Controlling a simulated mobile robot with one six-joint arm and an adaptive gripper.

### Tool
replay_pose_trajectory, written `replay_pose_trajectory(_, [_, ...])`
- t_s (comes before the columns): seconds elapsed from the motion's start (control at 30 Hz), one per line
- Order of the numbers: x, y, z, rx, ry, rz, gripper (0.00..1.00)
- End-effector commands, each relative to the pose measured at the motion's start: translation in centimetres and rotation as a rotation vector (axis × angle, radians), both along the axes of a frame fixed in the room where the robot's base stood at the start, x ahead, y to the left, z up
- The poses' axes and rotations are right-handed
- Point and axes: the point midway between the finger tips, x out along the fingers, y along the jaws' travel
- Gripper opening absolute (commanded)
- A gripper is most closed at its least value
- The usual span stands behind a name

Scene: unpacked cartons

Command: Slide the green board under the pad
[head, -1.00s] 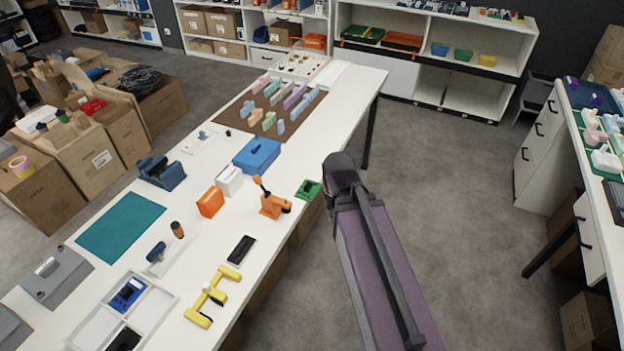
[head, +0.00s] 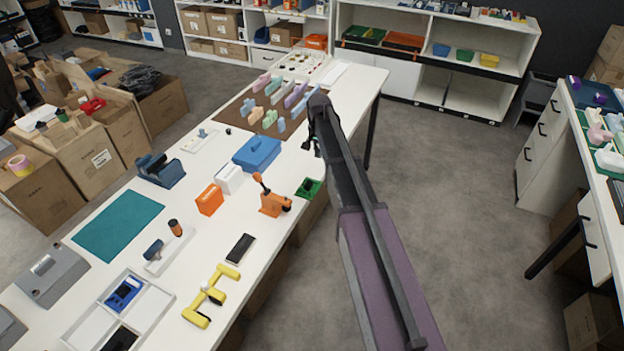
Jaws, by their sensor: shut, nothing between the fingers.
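A small green board (head: 313,186) with a dark part on it lies at the right edge of the white table. An orange press-like stand (head: 272,203) with a raised lever stands just left of it, apart from it. A pad on this stand is too small to make out. My gripper (head: 307,147) is at the end of my raised arm, over the table's right edge and beyond the board in the picture. It is shut and empty, small and dark in view. It does not appear to touch the board.
White table (head: 215,245) holds a blue box (head: 257,153), a white box (head: 229,179), an orange box (head: 209,200), a black block (head: 240,248), a yellow bracket (head: 211,296) and a teal mat (head: 118,225). Pastel pieces stand on a brown mat at the back.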

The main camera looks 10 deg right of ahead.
Motion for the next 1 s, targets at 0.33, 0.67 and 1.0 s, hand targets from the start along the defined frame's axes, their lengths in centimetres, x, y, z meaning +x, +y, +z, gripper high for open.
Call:
replay_pose_trajectory(0.33, [2.2,-0.2,-0.2,0.000,0.000,-0.048,0.00])
replay_pose_trajectory(0.67, [2.1,-0.3,-0.4,0.000,0.000,-0.047,0.00])
replay_pose_trajectory(1.0, [2.1,-0.3,-2.0,0.000,0.000,-0.047,0.00])
